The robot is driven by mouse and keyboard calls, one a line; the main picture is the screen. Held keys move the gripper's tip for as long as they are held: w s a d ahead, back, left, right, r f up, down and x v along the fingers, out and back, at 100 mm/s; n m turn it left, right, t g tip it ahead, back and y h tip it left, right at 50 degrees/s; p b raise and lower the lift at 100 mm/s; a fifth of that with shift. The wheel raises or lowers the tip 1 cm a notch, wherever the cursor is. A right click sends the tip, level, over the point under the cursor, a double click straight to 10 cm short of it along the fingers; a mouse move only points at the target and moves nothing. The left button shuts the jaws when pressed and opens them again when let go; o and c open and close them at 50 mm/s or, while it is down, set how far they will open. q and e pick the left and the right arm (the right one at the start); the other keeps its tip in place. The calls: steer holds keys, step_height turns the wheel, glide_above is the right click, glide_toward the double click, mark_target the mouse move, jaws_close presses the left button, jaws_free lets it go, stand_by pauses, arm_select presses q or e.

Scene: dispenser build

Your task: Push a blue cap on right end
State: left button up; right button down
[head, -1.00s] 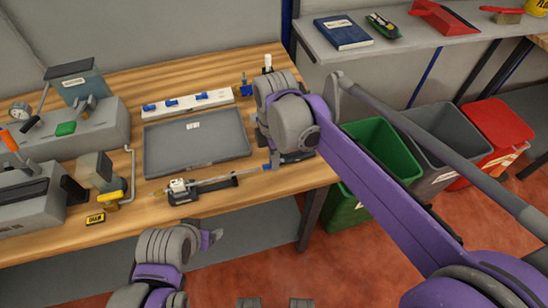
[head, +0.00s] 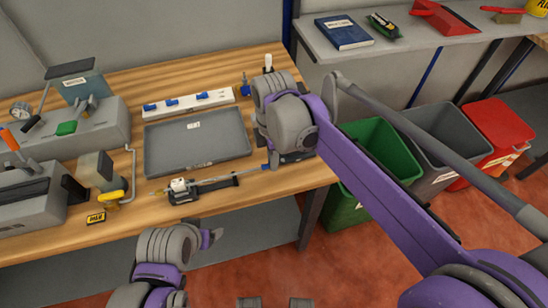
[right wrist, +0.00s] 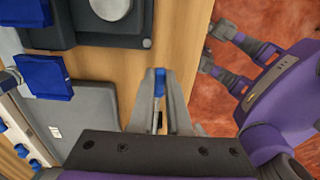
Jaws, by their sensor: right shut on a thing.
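A thin pale tube (head: 215,181) lies along a dark holder with a white clamp (head: 179,184) near the table's front edge. A blue cap (head: 265,167) shows by the tube's right end; I cannot tell whether the two touch. My right gripper (head: 272,160) is partly hidden by its own wrist. In the right wrist view its fingers (right wrist: 160,100) are shut on the blue cap (right wrist: 159,82). My left gripper (head: 212,238) hangs in front of the table edge, away from the tube; its jaw opening is unclear.
A grey tray (head: 197,141) lies behind the tube. A white rack (head: 216,98) with several blue caps is behind the tray. Grey machines (head: 82,132) fill the table's left. A green bin (head: 375,140) stands right of the table. A yellow label (head: 96,218) lies at the front.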

arm_select(q)
steer(key=shift+r, duration=0.1)
arm_select(e)
steer(key=shift+s+a, duration=0.3)
steer(key=shift+a, duration=0.65)
steer(key=shift+c, duration=2.4)
jaws_free()
steer(key=shift+r, duration=0.15)
arm_select(q)
steer(key=r+p, duration=0.1)
steer(key=w+r+p, duration=0.1)
steer(key=r+p, duration=0.2)
steer(key=r, duration=0.1)
steer(key=shift+w+r, duration=0.15)
steer(key=shift+w, duration=0.15)
arm_select(e)
step_height(320, 180, up, 7)
